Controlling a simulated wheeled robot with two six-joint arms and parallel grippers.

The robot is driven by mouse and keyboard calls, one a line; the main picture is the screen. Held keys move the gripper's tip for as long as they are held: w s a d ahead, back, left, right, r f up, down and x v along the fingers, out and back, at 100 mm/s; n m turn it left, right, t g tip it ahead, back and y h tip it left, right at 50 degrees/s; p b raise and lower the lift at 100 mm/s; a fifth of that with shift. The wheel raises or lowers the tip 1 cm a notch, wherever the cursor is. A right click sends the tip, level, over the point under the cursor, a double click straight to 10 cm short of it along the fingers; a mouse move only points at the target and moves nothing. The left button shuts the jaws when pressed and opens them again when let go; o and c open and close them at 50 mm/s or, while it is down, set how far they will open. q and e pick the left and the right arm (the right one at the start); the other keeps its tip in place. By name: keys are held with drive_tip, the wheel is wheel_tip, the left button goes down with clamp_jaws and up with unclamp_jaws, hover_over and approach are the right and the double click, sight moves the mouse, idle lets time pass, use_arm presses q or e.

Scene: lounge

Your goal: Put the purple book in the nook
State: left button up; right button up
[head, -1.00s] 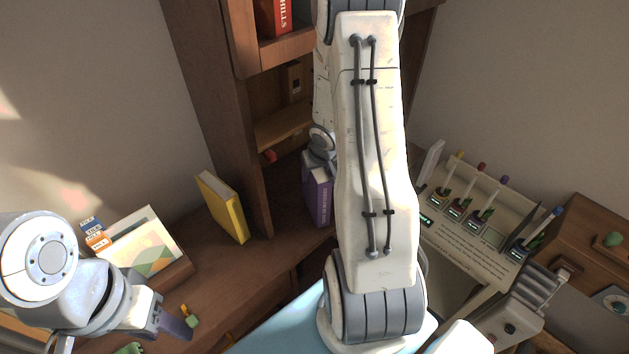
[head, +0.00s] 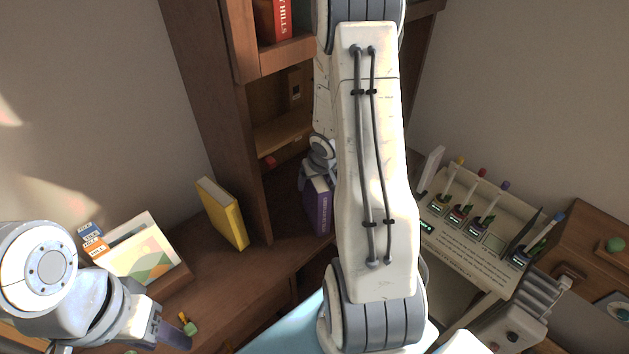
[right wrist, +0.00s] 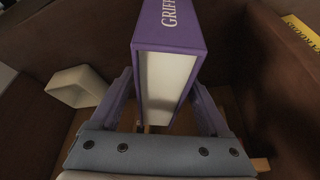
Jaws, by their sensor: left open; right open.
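The purple book (head: 320,209) stands upright on the brown desk beside the bookcase's side panel in the head view. It also shows in the right wrist view (right wrist: 168,75), spine lettering up. My right gripper (right wrist: 165,110) is open, with one purple finger on each side of the book; I cannot tell whether they touch it. In the head view, my right arm hides part of the book and gripper. My left gripper (head: 180,336) is open and empty at the lower left. A bookcase compartment (head: 285,132) is behind the book; I cannot tell whether it is the nook.
A yellow book (head: 223,215) stands left of the bookcase panel. A red book (head: 273,20) sits on an upper shelf. A picture-card holder (head: 145,255) is at the left. A marker stand (head: 480,235) is at the right. A pale box (right wrist: 78,86) lies near the right gripper.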

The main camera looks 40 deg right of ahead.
drive_tip(key=p+v, duration=0.7)
drive_tip(key=v, duration=0.4)
drive_tip(key=shift+s+r, duration=0.2)
drive_tip(key=shift+r, duration=0.1)
drive_tip(key=a+r+n, duration=0.3)
drive_tip(key=a+r, duration=0.1)
drive_tip(key=a, duration=0.5)
drive_tip(key=a+r+n, duration=0.2)
drive_tip(key=a+r, duration=0.3)
drive_tip(key=a, duration=0.4)
drive_tip(key=s+a+r+n+g+y, duration=0.1)
drive_tip(key=s+a+r+n+g, duration=0.1)
drive_tip(key=s+a, duration=0.5)
drive_tip(key=s+a+r+n+g+y, duration=0.1)
drive_tip(key=s+a+r+n+g, duration=0.1)
drive_tip(key=s+a+n, duration=0.2)
drive_tip(key=s+a, duration=0.3)
drive_tip(key=s, duration=0.3)
drive_tip(key=shift+s+a+r, duration=0.3)
drive_tip(key=shift+s, duration=0.1)
